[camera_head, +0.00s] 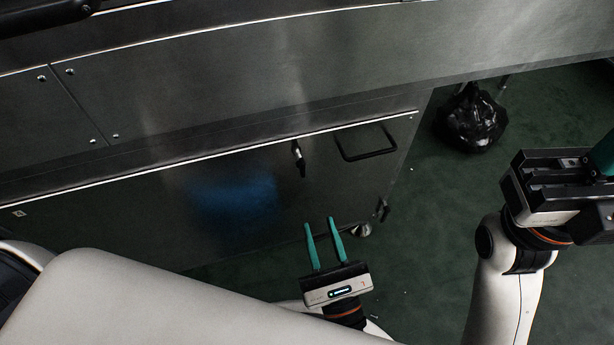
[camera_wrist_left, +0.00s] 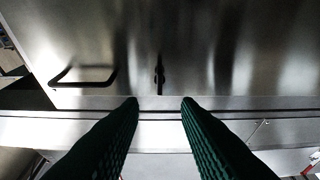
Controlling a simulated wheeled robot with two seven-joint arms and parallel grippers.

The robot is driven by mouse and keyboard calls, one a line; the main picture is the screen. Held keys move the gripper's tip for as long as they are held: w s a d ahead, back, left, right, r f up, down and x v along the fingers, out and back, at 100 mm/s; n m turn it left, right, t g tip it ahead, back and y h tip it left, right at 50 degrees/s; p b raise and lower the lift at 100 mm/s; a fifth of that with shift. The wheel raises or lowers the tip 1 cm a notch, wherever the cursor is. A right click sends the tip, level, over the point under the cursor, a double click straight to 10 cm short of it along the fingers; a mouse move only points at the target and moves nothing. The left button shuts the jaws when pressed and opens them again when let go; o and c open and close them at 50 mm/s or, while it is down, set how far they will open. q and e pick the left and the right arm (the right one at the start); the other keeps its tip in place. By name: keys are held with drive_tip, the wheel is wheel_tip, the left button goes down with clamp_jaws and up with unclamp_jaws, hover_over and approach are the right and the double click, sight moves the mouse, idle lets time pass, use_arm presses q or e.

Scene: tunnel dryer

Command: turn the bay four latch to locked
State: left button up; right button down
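A small latch (camera_head: 299,158) with a dark lever and a bright pivot sits on the dark metal door panel (camera_head: 130,205). In the head view its lever hangs roughly downward from the pivot. The latch also shows in the left wrist view (camera_wrist_left: 159,75), between and beyond my fingertips. No bay number or lock marking is readable. My left gripper (camera_head: 319,222) is open and empty, below the latch in the head view and apart from it. My right gripper (camera_head: 603,157) is at the right edge, partly cut off, so its opening is hidden.
A black loop handle (camera_head: 366,154) is on the panel right of the latch. Another dark fitting (camera_head: 383,209) is at the panel's right end, above a caster (camera_head: 361,229). A black bag (camera_head: 471,118) lies on the green floor (camera_head: 430,220). Floor between the arms is mostly clear.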

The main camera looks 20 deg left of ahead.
sight(304, 171)
use_arm(q)
drive_tip(key=b+x, duration=0.2)
drive_tip(key=x, duration=0.9)
drive_tip(key=shift+c, duration=0.2)
clamp_jaws()
